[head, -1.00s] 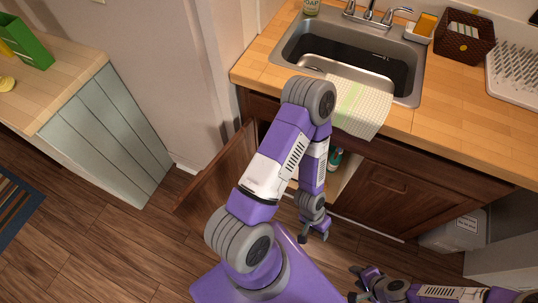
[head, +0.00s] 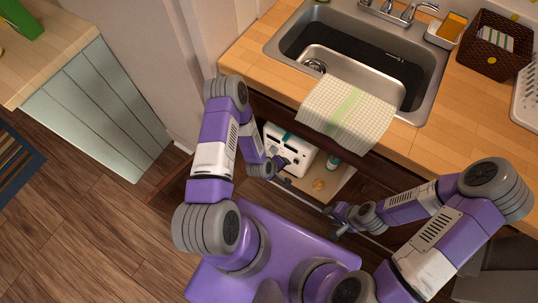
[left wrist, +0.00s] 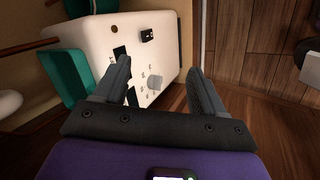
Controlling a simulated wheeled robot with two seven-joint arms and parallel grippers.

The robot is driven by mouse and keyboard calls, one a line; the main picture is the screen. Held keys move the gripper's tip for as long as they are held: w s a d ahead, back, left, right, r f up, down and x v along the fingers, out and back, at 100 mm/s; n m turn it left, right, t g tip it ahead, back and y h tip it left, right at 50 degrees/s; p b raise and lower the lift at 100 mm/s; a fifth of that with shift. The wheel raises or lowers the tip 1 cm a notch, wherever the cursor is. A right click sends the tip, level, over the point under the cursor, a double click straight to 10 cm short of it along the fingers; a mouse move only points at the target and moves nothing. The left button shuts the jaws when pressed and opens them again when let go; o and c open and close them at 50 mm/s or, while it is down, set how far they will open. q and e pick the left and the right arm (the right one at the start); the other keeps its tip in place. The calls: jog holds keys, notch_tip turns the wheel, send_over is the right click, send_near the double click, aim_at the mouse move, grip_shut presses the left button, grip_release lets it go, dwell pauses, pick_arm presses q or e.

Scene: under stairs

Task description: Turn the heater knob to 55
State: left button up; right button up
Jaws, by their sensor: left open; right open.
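The white heater (head: 292,148) stands inside the open cabinet under the sink. In the left wrist view its white front (left wrist: 105,40) shows a round pale knob (left wrist: 155,82) with small marks around it; I cannot read its setting. My left gripper (head: 283,171) is at the cabinet opening, just in front of the heater. In the left wrist view its two fingers (left wrist: 158,66) are apart and empty, with the knob showing between them, not clasped. My right gripper (head: 338,222) is open and empty, lower right of the heater, outside the cabinet.
The counter with the sink (head: 345,60) and a hanging checkered towel (head: 347,115) is above the opening. The open cabinet door (head: 172,186) stands left of my left arm. A green-capped bottle (head: 333,162) stands right of the heater. Wooden floor (head: 90,225) lies free at left.

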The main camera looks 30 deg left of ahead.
pick_arm(q)
jog(key=w+a+f+n+t+y+b, duration=0.1)
jog(key=w+a+f+n+t, duration=0.15)
jog(key=f+n, duration=0.25)
jog(key=w+a+f+n+t+y, duration=0.1)
jog(key=a+f+n+t, duration=0.1)
jog(key=a+f+n, duration=0.15)
jog(key=n+t+y+b, duration=0.2)
jog(key=n+t, duration=0.2)
jog(key=n, duration=0.6)
send_near(272, 153)
jog(key=w, duration=0.1)
jog(key=b+x, duration=0.2)
jog(key=x, duration=0.6)
jog(key=shift+s+a+f+b, duration=0.1)
jog(key=shift+f+b, duration=0.1)
jog(key=shift+b, duration=0.1)
jog(key=c, duration=1.1)
jog(key=shift+o, duration=0.2)
